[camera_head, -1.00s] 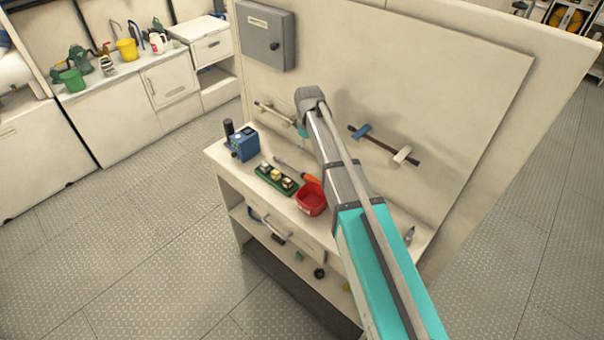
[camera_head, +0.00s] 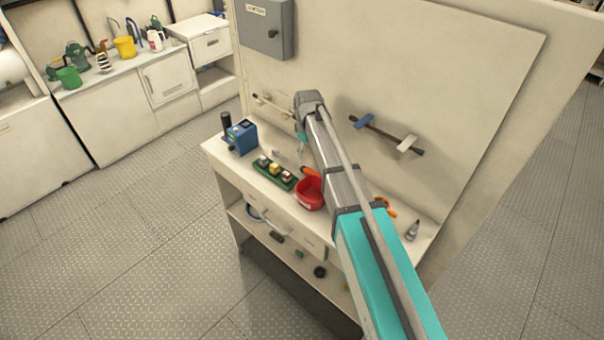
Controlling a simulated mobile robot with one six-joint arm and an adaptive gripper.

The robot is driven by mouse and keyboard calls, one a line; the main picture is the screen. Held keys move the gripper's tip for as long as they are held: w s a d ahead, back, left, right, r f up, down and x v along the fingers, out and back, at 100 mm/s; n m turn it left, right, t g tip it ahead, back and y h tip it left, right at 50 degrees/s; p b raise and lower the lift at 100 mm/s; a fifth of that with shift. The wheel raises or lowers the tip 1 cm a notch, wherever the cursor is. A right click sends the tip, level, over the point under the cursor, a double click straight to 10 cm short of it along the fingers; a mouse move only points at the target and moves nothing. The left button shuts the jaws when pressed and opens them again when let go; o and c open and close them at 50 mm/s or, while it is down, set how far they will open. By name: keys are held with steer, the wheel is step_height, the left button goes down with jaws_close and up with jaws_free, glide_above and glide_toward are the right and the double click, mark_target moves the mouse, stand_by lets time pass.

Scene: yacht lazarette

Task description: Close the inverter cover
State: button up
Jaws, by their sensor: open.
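A grey wall box (camera_head: 262,27) with a small label and a dark knob on its front hangs at the upper left of the pale panel. The label is too blurred to read; I take this as the inverter box. Its front looks flush, but I cannot tell whether the cover is fully closed. My arm reaches up from the lower right. Only a small teal part of my gripper (camera_head: 302,139) shows below the grey wrist, mostly hidden by the arm. It is to the lower right of the box, apart from it, with nothing seen held.
The bench (camera_head: 262,190) below holds a blue device (camera_head: 240,138), a green tray (camera_head: 274,174) and a red bin (camera_head: 309,194). Hammer-like tools (camera_head: 386,135) hang on the panel (camera_head: 440,70). The floor at left (camera_head: 130,240) is clear.

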mark_target(305, 169)
steer(key=shift+f+b, duration=1.45)
steer(key=shift+f, duration=0.35)
steer(key=f+b, duration=0.3)
steer(key=shift+s+a+f, duration=0.25)
steer(key=shift+f+b, duration=0.85)
steer(key=shift+b, duration=0.25)
steer(key=shift+c, duration=0.3)
jaws_close()
